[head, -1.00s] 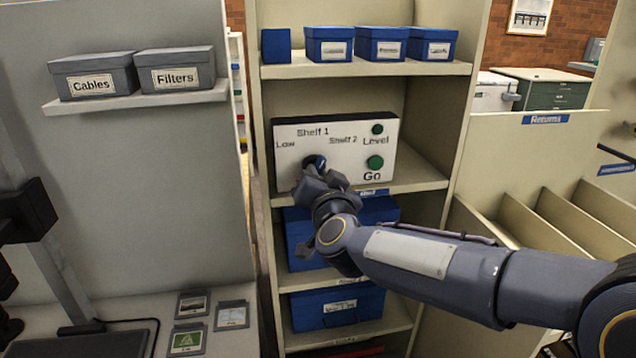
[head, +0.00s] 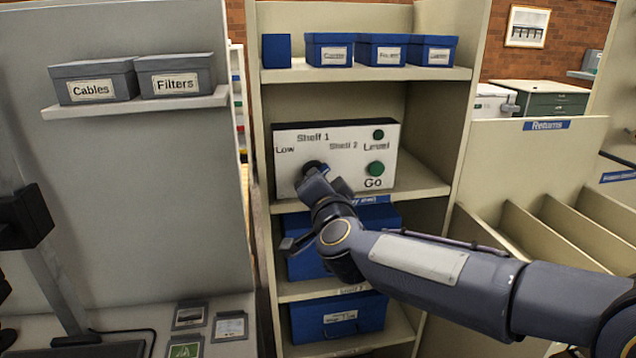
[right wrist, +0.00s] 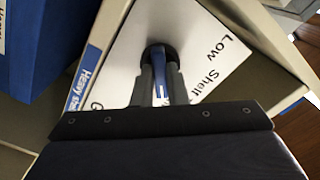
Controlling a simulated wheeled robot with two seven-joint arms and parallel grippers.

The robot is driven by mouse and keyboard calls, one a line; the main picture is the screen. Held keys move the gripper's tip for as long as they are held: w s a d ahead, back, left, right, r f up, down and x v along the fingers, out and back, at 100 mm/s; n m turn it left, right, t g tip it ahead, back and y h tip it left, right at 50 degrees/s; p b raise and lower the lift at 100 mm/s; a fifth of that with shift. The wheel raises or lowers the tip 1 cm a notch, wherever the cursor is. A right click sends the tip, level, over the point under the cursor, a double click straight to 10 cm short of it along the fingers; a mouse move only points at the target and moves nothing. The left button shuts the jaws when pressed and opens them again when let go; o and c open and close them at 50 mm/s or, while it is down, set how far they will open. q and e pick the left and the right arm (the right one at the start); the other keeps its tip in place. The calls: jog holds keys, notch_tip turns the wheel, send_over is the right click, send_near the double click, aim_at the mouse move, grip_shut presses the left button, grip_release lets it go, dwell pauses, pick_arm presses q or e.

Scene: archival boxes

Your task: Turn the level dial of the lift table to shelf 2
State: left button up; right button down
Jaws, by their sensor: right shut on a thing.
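The white control panel (head: 345,180) stands on a middle shelf, printed Low, Shelf 1, Shelf 2, Level and Go. The dark round dial (head: 309,165) is on its left half, partly covered by my right gripper (head: 314,174). In the right wrist view, the dial (right wrist: 158,50) has a blue grip bar with a white mark (right wrist: 160,88). The right gripper's fingers (right wrist: 160,85) are shut on this bar from both sides. I cannot tell which label the dial points at. A green Go button (head: 375,168) and a small green light (head: 378,134) are at right. My left gripper is not in view.
Blue boxes (head: 382,50) stand on the shelf above, and larger blue boxes (head: 338,316) below the panel. Grey boxes (head: 95,80) sit on a wall shelf at left. Returns bins (head: 540,235) stand at right. The shelf's side walls flank the panel.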

jog(key=c, duration=1.4)
grip_release()
jog(key=shift+c, duration=0.2)
jog(key=s+d, duration=0.1)
jog(key=s, duration=0.6)
jog(key=shift+s+d, duration=0.25)
jog(key=shift+s, duration=0.1)
jog(key=shift+d, duration=0.1)
